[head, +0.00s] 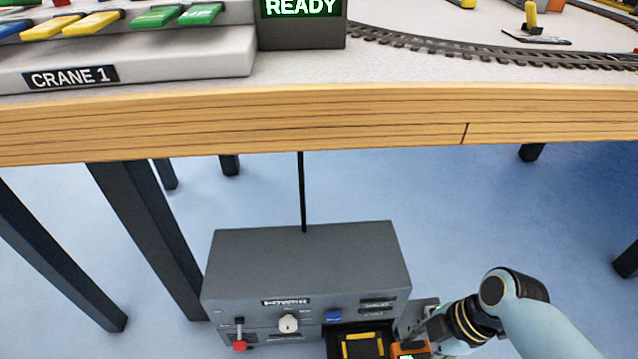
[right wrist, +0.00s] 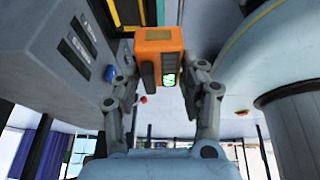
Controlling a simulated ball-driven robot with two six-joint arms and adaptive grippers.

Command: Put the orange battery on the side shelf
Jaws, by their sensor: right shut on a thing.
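The orange battery (right wrist: 158,42) is held between the fingers of my right gripper (right wrist: 160,72) in the right wrist view. It has a dark face with a lit green display. In the head view the orange battery (head: 411,348) shows at the bottom edge, just right of a black bay with a yellow frame (head: 362,346) on the grey power unit (head: 310,255). My right arm comes in from the lower right, and its fingers are hard to make out there. I cannot identify the side shelf in these views. My left gripper is not in view.
The wooden table edge (head: 320,118) runs above the power unit, with dark table legs (head: 145,230) to the left. A black cable (head: 302,190) rises from the unit. The unit's front carries a white knob (head: 288,323) and a red-tipped lever (head: 239,345). Blue floor (head: 500,220) is open to the right.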

